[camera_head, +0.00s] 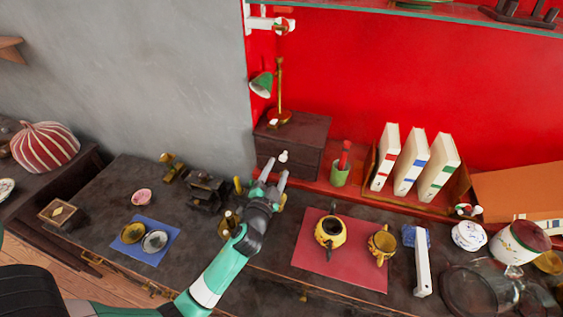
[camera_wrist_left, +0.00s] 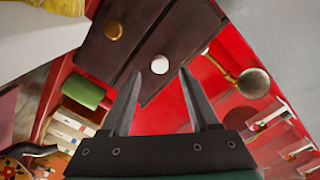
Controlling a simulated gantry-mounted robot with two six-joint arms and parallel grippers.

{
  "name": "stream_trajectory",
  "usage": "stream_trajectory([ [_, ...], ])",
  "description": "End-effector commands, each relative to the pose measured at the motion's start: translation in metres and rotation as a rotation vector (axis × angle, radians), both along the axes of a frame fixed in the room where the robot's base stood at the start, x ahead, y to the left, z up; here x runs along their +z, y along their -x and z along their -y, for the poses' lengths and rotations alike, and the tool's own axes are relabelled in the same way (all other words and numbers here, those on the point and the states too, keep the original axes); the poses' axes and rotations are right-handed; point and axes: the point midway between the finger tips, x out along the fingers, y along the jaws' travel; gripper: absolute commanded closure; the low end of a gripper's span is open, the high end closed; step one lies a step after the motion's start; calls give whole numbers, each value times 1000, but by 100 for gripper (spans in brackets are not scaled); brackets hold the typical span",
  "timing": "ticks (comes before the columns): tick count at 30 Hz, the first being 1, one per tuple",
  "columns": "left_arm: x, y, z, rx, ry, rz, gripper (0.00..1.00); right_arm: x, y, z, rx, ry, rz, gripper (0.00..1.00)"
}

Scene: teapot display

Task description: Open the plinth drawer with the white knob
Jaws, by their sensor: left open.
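The dark brown plinth (camera_head: 300,135) stands against the red wall, with a brass lamp on top. Its white knob (camera_head: 283,156) shows on the drawer front facing me, and the drawer looks shut. In the left wrist view the white knob (camera_wrist_left: 160,64) sits on a dark drawer panel, and a brass knob (camera_wrist_left: 113,30) is on the neighbouring panel. My left gripper (camera_head: 274,169) is open and empty, its fingers pointing at the plinth just in front of the white knob. In the wrist view the knob lies between the fingertip lines (camera_wrist_left: 160,73); contact cannot be told. My right gripper is not in view.
A green cup (camera_head: 340,174) and upright books (camera_head: 411,162) stand right of the plinth. A dark ornament (camera_head: 205,190) and a brass figure (camera_head: 172,168) stand left of my gripper. A yellow teapot (camera_head: 330,232) sits on a red mat (camera_head: 312,260) to the right.

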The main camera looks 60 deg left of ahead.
Motion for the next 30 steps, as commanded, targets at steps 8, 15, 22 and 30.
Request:
stream_trajectory([
  [8,-1,-29,-31,1,1,1,39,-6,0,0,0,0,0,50],
  [15,0,-32,-33,-1,1,0,39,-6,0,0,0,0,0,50],
  [22,0,-32,-33,-1,1,0,69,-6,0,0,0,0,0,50],
  [30,0,-32,-33,0,1,1,100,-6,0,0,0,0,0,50],
])
